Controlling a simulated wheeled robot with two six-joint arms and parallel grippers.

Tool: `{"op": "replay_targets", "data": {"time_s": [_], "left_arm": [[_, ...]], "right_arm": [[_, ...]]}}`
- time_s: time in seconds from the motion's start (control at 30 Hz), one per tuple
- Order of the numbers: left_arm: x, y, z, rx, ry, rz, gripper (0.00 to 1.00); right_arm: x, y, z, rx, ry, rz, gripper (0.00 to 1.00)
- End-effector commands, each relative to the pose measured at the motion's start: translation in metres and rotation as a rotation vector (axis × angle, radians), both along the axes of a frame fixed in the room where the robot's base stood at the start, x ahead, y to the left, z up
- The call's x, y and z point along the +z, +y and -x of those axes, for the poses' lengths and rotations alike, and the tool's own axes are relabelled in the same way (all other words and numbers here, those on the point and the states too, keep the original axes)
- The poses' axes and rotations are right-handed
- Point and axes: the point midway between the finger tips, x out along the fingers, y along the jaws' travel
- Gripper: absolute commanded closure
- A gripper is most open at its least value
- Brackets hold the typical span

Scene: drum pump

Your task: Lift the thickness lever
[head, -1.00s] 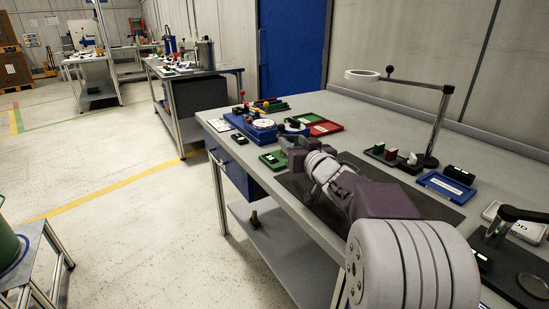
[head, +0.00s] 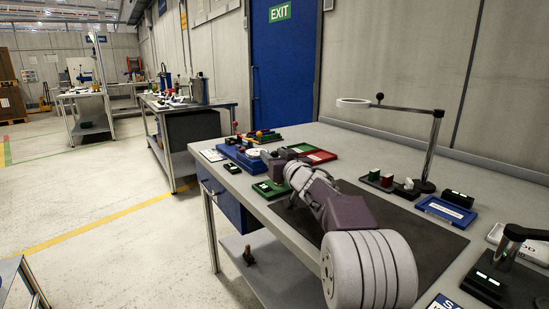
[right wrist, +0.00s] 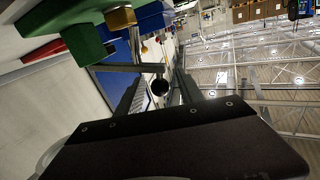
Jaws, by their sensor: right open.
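In the head view, a blue fixture (head: 238,158) with a pale round disc stands near the table's far left corner. My right gripper (head: 277,160) reaches to the near side of it; its fingertips are too small there to make out. In the right wrist view my right gripper (right wrist: 158,92) is open. A black ball knob (right wrist: 159,88) on a grey bar (right wrist: 128,68) shows between the two fingers, perhaps the thickness lever's end. I cannot tell whether a finger touches it. My left gripper is not in view.
Green (head: 270,189) and red (head: 318,157) trays lie close to the arm. The dark mat (head: 410,235) beneath my arm is mostly bare.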

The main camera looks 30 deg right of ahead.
Motion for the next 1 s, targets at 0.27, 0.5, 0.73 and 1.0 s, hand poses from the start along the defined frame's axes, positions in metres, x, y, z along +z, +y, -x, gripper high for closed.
{"op": "replay_targets", "data": {"time_s": [0.27, 0.5, 0.73, 1.0], "left_arm": [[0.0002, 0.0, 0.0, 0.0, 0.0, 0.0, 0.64], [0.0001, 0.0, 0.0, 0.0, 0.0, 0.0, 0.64], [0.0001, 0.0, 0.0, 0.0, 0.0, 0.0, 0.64], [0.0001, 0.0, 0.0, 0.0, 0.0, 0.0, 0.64]], "right_arm": [[0.0, 0.0, 0.0004, 0.0, 0.0, 0.0, 0.94], [-0.0002, 0.0001, 0.0005, 0.0, 0.0, 0.0, 1.0], [-0.0003, 0.0001, 0.0005, 0.0, 0.001, 0.0, 1.0], [-0.0004, 0.0, 0.0005, 0.0, 0.001, 0.0, 1.0]]}}
